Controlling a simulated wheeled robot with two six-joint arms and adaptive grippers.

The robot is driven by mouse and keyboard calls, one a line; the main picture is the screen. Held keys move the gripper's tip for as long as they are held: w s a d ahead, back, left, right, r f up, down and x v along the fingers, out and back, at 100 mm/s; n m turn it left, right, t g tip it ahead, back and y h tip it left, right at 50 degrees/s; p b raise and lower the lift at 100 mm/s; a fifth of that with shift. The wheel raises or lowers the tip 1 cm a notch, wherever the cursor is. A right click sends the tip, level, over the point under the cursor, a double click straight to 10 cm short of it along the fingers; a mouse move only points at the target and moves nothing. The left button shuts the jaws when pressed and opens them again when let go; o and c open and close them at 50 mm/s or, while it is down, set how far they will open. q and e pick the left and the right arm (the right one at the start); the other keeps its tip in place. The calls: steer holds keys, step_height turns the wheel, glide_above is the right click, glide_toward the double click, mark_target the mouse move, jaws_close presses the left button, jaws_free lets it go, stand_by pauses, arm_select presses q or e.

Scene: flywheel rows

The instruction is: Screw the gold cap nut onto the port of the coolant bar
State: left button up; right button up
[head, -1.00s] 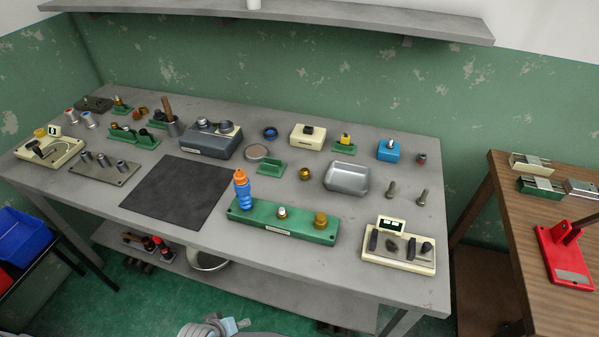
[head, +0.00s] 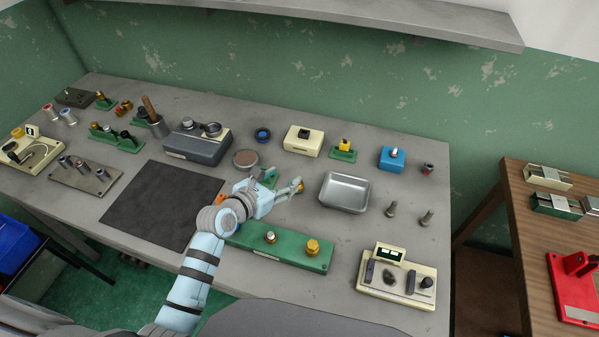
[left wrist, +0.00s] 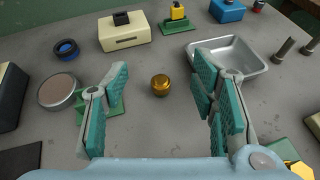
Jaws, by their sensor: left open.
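The gold cap nut (left wrist: 160,85) stands on the bare table in the left wrist view, between and beyond my spread fingers. In the head view my left gripper (head: 284,183) mostly covers it. The left gripper also shows in the left wrist view (left wrist: 161,90), open and empty. The green coolant bar (head: 290,252) lies nearer the table's front edge. It carries a silver port with a brass-coloured base (head: 270,237) in its middle and a gold hex fitting (head: 313,246) at its right. My left arm hides its left end. My right gripper is not in view.
A grey metal tray (head: 344,192) stands right of the gripper. A green holder (left wrist: 103,105) and a round brown-topped disc (left wrist: 58,91) lie to its left. A cream gauge block (head: 398,277) stands at the front right. A black mat (head: 160,207) lies left of my arm.

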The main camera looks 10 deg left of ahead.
arm_select(q)
steer(key=shift+n, duration=0.3)
steer(key=f+b, duration=0.2)
steer(key=f, duration=0.2)
steer(key=f+b, duration=0.2)
steer(key=f, duration=0.1)
steer(key=shift+s+a+f+b, duration=0.1)
steer(key=shift+s+f+b, duration=0.1)
steer(key=shift+f+b, duration=0.15)
steer(key=b+x, duration=0.2)
steer(key=x, duration=0.5)
steer(key=shift+w+a+b, duration=0.1)
steer(key=shift+w+b, duration=0.05)
steer(key=shift+b, duration=0.25)
steer(key=shift+w+f, duration=0.1)
steer(key=shift+w, duration=0.15)
steer(key=shift+r, duration=0.2)
steer(key=shift+s, duration=0.1)
jaws_close()
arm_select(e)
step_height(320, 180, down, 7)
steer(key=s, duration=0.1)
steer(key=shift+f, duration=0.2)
